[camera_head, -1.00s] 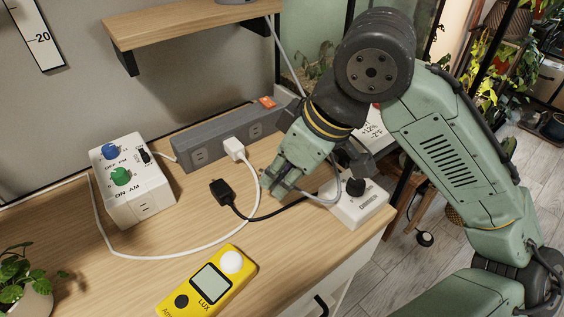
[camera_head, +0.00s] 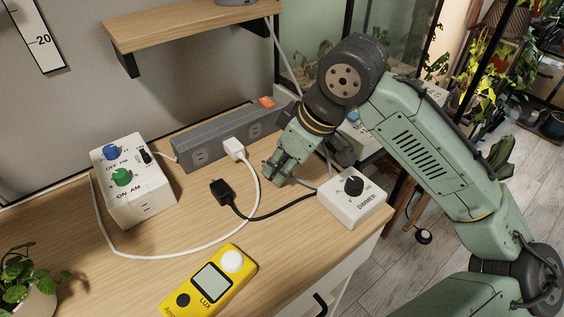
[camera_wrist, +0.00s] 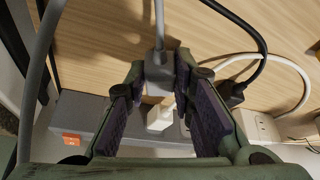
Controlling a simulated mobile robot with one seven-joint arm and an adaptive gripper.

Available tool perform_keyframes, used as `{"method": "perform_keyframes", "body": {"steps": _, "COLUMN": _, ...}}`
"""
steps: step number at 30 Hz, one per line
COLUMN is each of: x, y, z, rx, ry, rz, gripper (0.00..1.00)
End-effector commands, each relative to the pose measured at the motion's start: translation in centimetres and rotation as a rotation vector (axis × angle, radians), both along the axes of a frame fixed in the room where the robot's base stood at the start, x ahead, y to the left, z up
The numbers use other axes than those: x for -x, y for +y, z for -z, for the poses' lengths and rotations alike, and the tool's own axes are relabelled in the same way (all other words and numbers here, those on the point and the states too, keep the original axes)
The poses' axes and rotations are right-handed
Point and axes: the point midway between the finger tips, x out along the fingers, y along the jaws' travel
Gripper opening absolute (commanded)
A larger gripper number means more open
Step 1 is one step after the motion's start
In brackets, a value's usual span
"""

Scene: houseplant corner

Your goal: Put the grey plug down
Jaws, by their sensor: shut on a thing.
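My gripper (camera_head: 276,174) is over the desk, just in front of the grey power strip (camera_head: 205,155). In the wrist view, my gripper (camera_wrist: 158,98) is shut on the grey plug (camera_wrist: 159,72). The plug's grey cord (camera_wrist: 159,25) runs from it toward the top of the picture. In the head view the fingers hide the plug, and the cord trails off to the right. I cannot tell whether the plug touches the desk.
A white plug (camera_head: 233,147) sits in the strip, close by. A black plug (camera_head: 221,191) lies on the desk, its cord running to the dimmer (camera_head: 350,203). The timer box (camera_head: 140,200) stands left; a yellow lux meter (camera_head: 212,285) lies in front. Bare desk (camera_head: 200,220) shows between.

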Motion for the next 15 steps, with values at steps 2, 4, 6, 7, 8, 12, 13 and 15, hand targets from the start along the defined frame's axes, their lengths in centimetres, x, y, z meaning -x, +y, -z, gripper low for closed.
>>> {"method": "perform_keyframes", "body": {"steps": 2, "x": 0.0, "y": 0.0, "z": 0.3, "rx": -0.001, "ry": 0.0, "rz": 0.0, "gripper": 0.0}}
{"method": "perform_keyframes", "body": {"steps": 4, "x": 0.0, "y": 0.0, "z": 0.5, "rx": -0.001, "ry": 0.0, "rz": 0.0, "gripper": 0.0}}
{"method": "perform_keyframes", "body": {"steps": 6, "x": 0.0, "y": 0.0, "z": 0.7, "rx": -0.001, "ry": -0.001, "rz": 0.0, "gripper": 0.0}}
{"method": "perform_keyframes", "body": {"steps": 7, "x": 0.0, "y": 0.0, "z": 0.8, "rx": -0.001, "ry": -0.001, "rz": 0.0, "gripper": 0.0}}
{"method": "perform_keyframes", "body": {"steps": 8, "x": 0.0, "y": 0.0, "z": 0.9, "rx": -0.001, "ry": -0.001, "rz": 0.0, "gripper": 0.0}}
{"method": "perform_keyframes", "body": {"steps": 12, "x": 0.0, "y": 0.0, "z": 1.3, "rx": -0.001, "ry": 0.001, "rz": 0.0, "gripper": 0.0}}
{"method": "perform_keyframes", "body": {"steps": 13, "x": 0.0, "y": 0.0, "z": 1.3, "rx": 0.0, "ry": 0.001, "rz": 0.0, "gripper": 0.0}}
{"method": "perform_keyframes", "body": {"steps": 15, "x": 0.1, "y": 0.0, "z": 1.3, "rx": 0.001, "ry": 0.003, "rz": -0.001, "gripper": 0.24}}
